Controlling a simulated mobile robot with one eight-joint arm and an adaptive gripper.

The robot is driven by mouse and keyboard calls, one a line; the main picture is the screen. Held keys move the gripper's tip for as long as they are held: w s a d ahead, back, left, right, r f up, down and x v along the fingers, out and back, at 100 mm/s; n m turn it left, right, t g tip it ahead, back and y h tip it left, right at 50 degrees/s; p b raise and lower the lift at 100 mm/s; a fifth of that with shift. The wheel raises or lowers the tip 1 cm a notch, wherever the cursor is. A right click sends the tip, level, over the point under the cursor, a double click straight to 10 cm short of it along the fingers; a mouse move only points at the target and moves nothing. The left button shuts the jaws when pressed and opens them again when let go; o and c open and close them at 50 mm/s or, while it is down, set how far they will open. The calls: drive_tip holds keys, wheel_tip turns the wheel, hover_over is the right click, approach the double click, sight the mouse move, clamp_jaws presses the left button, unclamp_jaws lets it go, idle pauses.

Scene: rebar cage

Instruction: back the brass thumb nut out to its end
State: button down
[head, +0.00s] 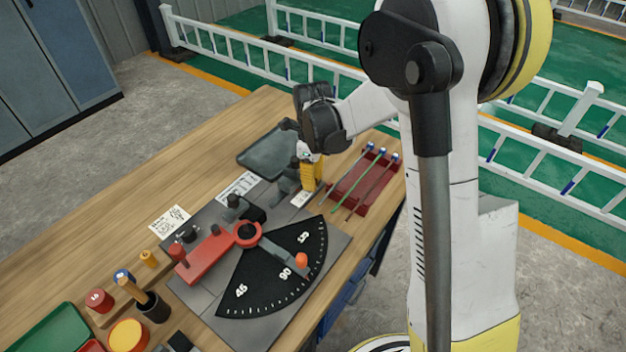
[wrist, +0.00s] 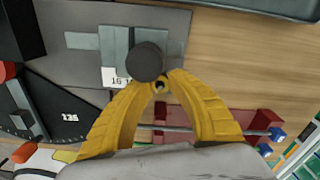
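My gripper (head: 311,176) has yellow fingers and points down at a small grey fixture (head: 286,177) on the bench. In the wrist view the two fingertips (wrist: 161,80) come close together. Between them shows a small brass-coloured ring with a dark centre, which I take for the brass thumb nut (wrist: 160,87). The fingertips appear to press on its two sides and hide most of it. A dark round knob (wrist: 146,61) on the fixture is just beyond the fingertips. In the head view the nut is hidden by the fingers.
A red rack (head: 350,196) with several thin rods lies close right of the gripper. A grey tray (head: 268,153) lies behind. In front is a black angle dial (head: 262,285) with a red arm (head: 203,256). Bare wood (head: 185,165) is at the left back.

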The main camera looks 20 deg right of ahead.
drive_tip(key=n, duration=0.4)
drive_tip(key=shift+n, duration=0.4)
drive_tip(key=c, duration=1.2)
unclamp_jaws()
wheel_tip(320, 180, up, 12)
